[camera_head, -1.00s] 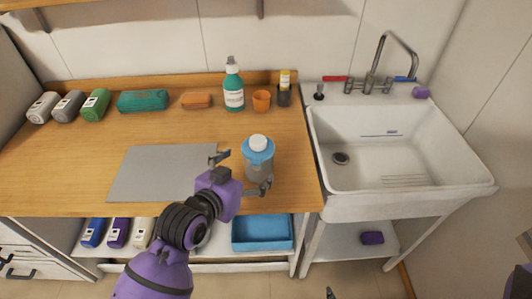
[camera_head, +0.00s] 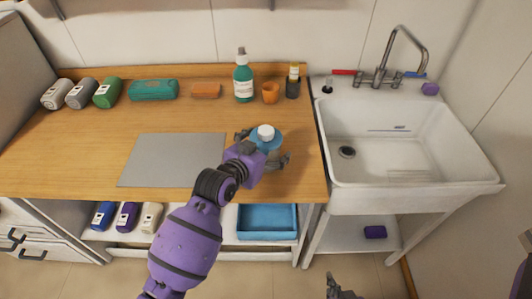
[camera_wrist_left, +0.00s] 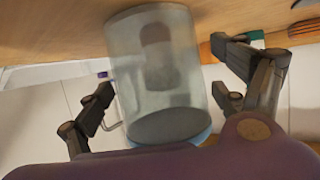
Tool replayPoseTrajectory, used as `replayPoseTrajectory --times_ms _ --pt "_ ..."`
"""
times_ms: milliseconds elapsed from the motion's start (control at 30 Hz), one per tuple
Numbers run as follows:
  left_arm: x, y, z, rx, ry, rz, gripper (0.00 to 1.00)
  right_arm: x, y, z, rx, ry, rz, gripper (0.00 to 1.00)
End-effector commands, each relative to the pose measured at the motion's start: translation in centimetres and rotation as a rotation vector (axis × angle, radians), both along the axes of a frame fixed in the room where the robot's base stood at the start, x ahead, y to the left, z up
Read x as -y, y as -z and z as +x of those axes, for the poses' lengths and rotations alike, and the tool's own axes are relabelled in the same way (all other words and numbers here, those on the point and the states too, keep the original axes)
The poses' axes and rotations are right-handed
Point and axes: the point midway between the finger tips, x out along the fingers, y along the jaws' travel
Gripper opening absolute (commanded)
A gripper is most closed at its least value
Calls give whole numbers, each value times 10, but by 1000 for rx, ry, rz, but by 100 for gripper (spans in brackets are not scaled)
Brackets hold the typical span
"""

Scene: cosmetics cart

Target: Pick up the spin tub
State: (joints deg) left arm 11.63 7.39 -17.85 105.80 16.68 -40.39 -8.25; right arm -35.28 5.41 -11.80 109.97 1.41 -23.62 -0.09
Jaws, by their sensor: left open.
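The spin tub is a clear, greyish cylinder with a blue lid (camera_head: 267,138) and a white knob, standing upright near the counter's front right. My left gripper (camera_head: 264,147) is open, with one finger on each side of the tub. The left wrist view shows the tub's clear body (camera_wrist_left: 163,75) between the two spread fingers, with a gap at least on the left side. In the head view my gripper hides most of the tub's body. My right gripper (camera_head: 340,289) shows only in part at the bottom edge; its jaw state is unclear.
A grey mat (camera_head: 172,160) lies left of the tub. Behind it stand a teal pump bottle (camera_head: 243,82), an orange cup (camera_head: 270,93) and a dark holder (camera_head: 293,89). A white sink (camera_head: 400,165) is to the right. A blue tray (camera_head: 267,222) is on the shelf below.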

Motion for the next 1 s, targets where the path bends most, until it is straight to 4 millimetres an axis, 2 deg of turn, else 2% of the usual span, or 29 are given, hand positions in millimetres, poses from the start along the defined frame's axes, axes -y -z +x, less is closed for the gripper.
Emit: replayPoseTrajectory --times_ms 67,467,767,1000 --pt "0 0 0 -1 0 0 83 0 0 -1 -1 -1 -1 0" --pt "0 0 0 -1 0 0 30 2 1 -2 -3 1 -3 0" --pt "0 -2 0 2 0 0 29 3 1 -2 -4 1 -3 0" --pt "0 -15 0 2 1 0 29 3 6 -7 -14 2 -4 0"
